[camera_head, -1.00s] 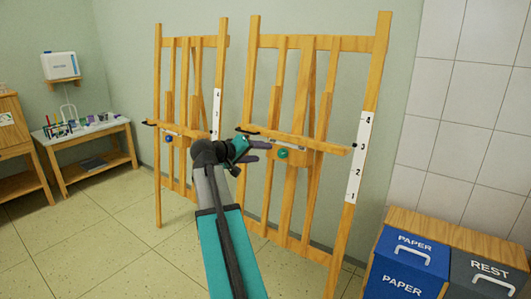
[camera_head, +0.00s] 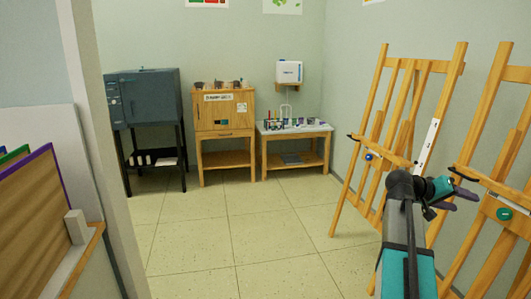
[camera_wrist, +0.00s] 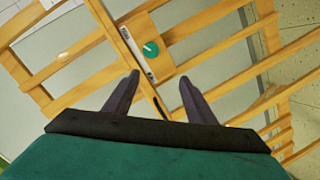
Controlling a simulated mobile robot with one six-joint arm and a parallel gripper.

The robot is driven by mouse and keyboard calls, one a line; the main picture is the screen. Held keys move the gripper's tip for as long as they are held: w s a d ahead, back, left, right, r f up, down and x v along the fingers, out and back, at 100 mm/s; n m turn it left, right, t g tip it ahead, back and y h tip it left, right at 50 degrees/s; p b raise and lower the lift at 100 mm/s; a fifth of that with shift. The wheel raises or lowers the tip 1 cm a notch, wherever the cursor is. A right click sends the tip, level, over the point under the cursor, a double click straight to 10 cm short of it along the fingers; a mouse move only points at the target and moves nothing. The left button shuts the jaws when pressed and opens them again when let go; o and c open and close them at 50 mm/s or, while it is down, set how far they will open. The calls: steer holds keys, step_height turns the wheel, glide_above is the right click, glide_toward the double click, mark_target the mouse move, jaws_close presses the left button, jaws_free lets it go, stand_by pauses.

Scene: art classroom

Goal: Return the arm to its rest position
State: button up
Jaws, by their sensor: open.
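My arm (camera_head: 408,245) stretches forward at the right side of the head view. My gripper (camera_head: 468,201) is at its end, pointing right, in front of the wooden easels. In the wrist view my gripper (camera_wrist: 156,90) shows two dark fingers spread apart with nothing between them. Beyond the fingers are an easel's wooden bars (camera_wrist: 205,20) and a round green knob (camera_wrist: 151,50). I cannot tell how near the fingers are to the wood.
One easel (camera_head: 377,112) with a blue knob (camera_head: 368,156) stands right of centre; another (camera_head: 490,190) is cut off at the right edge. A dark kiln (camera_head: 145,98), wooden cabinet (camera_head: 224,112) and small table (camera_head: 295,130) line the back. The floor (camera_head: 235,235) between is clear.

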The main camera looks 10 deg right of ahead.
steer(key=w+a+f+n+p, duration=0.2)
steer(key=w+a+f+p, duration=0.1)
steer(key=w+a+f, duration=0.3)
steer(key=a+f+n+y+p, duration=0.2)
steer(key=a+f+y+p, duration=0.1)
steer(key=a+f, duration=0.9)
steer(key=a+f+n+y+p, duration=0.25)
steer(key=a+f, duration=0.55)
steer(key=f, duration=0.8)
steer(key=s+a+f+n+g+y+p, duration=0.1)
steer(key=s+a+f+n+y+p, duration=0.2)
steer(key=s+a+f, duration=1.1)
steer(key=s+a+f+g+y+p, duration=0.1)
steer(key=s+a+f+y, duration=0.1)
steer(key=s+a, duration=0.6)
steer(key=s+a+f+m+g+y+p, duration=0.1)
steer(key=s+a+f+g+y+p, duration=0.1)
steer(key=s+a, duration=0.5)
steer(key=shift+s+a+f+y, duration=0.45)
steer(key=shift+a+y, duration=0.15)
steer(key=shift+y, duration=0.15)
steer(key=shift+w, duration=0.1)
